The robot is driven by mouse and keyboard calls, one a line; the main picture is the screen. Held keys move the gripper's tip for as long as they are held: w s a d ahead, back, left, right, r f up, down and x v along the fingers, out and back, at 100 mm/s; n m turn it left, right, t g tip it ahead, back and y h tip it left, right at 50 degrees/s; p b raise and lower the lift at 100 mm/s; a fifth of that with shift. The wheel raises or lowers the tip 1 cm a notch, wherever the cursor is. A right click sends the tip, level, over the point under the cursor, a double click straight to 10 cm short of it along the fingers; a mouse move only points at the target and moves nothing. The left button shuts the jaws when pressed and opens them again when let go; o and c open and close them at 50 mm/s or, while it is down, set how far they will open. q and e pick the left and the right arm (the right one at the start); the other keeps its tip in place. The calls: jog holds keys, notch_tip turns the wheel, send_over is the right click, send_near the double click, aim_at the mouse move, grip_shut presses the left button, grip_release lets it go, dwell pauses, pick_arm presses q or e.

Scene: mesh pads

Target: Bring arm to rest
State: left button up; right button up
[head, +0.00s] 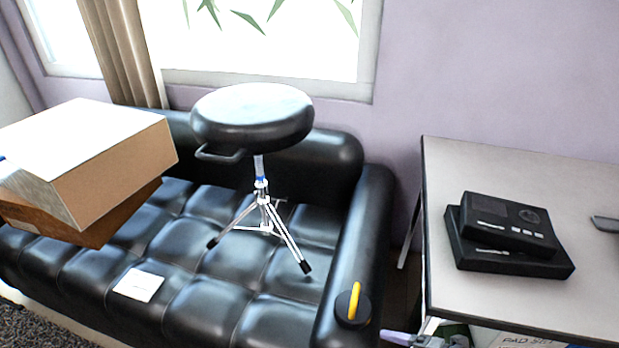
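Neither of my grippers can be made out in the head view. A small grey and white shape (408,339) shows at the bottom edge beside the table leg; I cannot tell what it is. A black padded stool (252,118) on a chrome tripod stands upright on the black tufted sofa (185,240). A closed cardboard box (115,172) sits at the left above a darker brown box (130,213), over the sofa seat. Two flat black boxes (508,222) lie stacked on the grey table (590,185) at the right.
A white card (138,285) lies on the sofa seat. A black round object with a yellow handle (353,305) rests on the sofa's right arm. A dark object (605,224) is at the table's right edge. The table's far left part is clear.

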jog(key=s+d+f+m+t+h+p, duration=0.1)
jog(key=s+d+f+m+h+p, duration=0.1)
jog(key=s+d+f+m+h, duration=0.35)
jog(key=s+d+f+m+h+p, duration=0.1)
jog(key=s+d+f+m+h, duration=0.25)
jog(key=s+f+m, duration=0.45)
jog(key=s+a+f+m+g+h, duration=0.1)
jog(key=s+f+m+g, duration=0.2)
jog(key=s, duration=0.8)
jog(key=s+f+m+g+h+p, duration=0.1)
jog(key=s+f+m+g, duration=0.2)
jog(key=s, duration=0.8)
jog(key=shift+s+a+f+m+g+h+p, duration=0.25)
jog(key=shift+a+m+g+h+p, duration=0.1)
jog(key=shift+m+g, duration=0.55)
